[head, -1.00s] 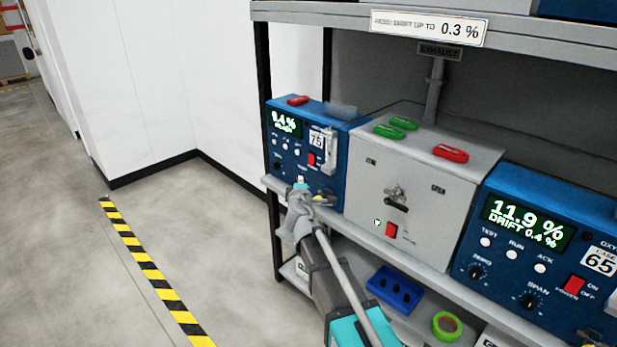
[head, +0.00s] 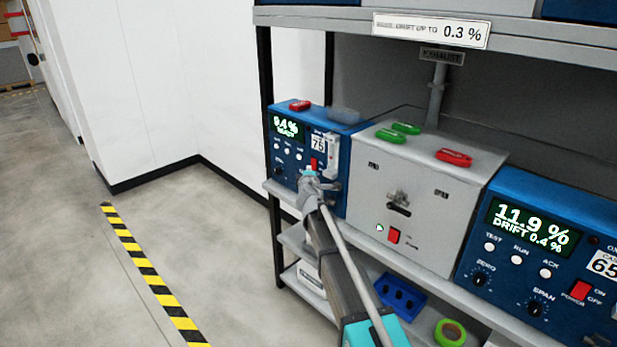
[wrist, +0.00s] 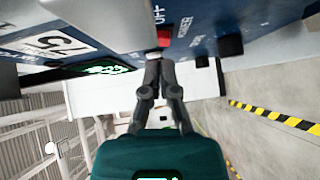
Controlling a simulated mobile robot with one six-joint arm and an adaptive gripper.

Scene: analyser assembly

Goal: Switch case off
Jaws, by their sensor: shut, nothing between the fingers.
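The blue analyser labelled 75 (head: 292,163) stands at the left end of the shelf, its green display (head: 287,128) lit. Its red power switch (head: 315,163) is low on the right of the front panel, partly hidden by my gripper. In the wrist view the red switch (wrist: 164,38) is at top centre, beside upside-down lettering. My gripper (wrist: 160,58) is shut and empty, with its fingertips right at the switch; I cannot tell if they touch it. In the head view my gripper (head: 309,174) is in front of that panel's lower right.
A grey box (head: 425,175) with a red switch (head: 393,236) and a lever stands to the right. Beyond it is another lit blue analyser (head: 520,265) marked 65. A blue tray (head: 398,296) and green tape roll (head: 450,333) lie below.

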